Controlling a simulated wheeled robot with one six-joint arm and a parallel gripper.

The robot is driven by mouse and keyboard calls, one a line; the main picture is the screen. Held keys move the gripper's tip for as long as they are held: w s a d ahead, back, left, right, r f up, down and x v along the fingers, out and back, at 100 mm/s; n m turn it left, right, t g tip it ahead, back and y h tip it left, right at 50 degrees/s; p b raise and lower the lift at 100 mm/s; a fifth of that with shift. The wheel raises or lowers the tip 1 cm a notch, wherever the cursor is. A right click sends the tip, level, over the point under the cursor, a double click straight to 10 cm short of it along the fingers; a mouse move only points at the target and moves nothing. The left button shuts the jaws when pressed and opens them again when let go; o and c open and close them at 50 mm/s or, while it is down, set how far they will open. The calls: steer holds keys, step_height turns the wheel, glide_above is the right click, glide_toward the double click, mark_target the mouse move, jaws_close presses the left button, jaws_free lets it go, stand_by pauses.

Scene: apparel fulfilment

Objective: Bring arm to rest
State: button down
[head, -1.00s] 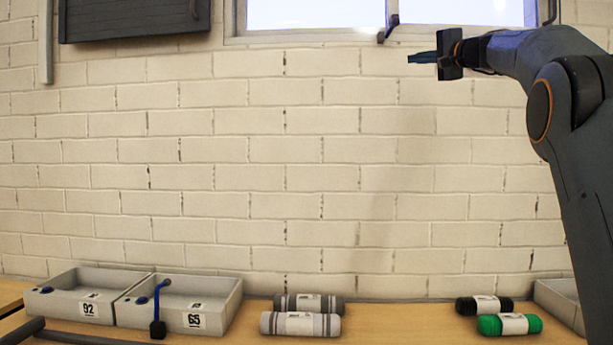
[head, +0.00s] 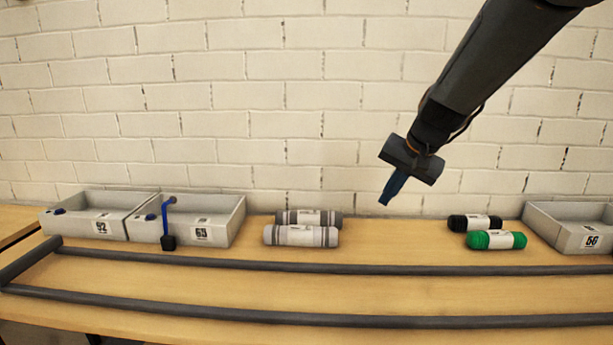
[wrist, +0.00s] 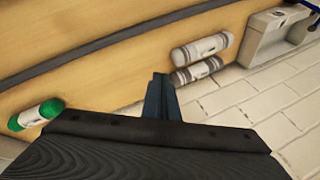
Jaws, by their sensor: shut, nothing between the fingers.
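My gripper (head: 388,197) hangs in the air above the table in the head view, between the grey rolls and the green roll, pointing down and slightly left. Its blue fingers are shut together with nothing between them. In the wrist view the closed fingertips (wrist: 160,82) point toward the table edge near the wall. My arm comes down from the upper right of the head view.
The wooden table (head: 380,290) carries two striped grey rolls (head: 300,236), a black roll (head: 474,222) and a green roll (head: 496,240). Grey bins 92 (head: 92,226), 65 (head: 201,234) and 56 (head: 590,241) stand along the wall. Dark rails (head: 300,266) run along the front.

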steer(key=s+f+n+g+h, duration=0.1)
steer(key=s+f, duration=0.4)
steer(key=s, duration=0.4)
steer(key=s+f+n+g, duration=0.2)
steer(key=s+f, duration=0.3)
steer(key=s, duration=0.5)
steer(key=s+f+n+g+h, duration=0.1)
steer(key=s+f+n+g, duration=0.1)
steer(key=s+f, duration=0.3)
steer(key=s, duration=0.4)
steer(key=shift+s+a+f+h, duration=0.2)
steer(key=shift+s+f+h, duration=0.1)
steer(key=shift+f, duration=0.1)
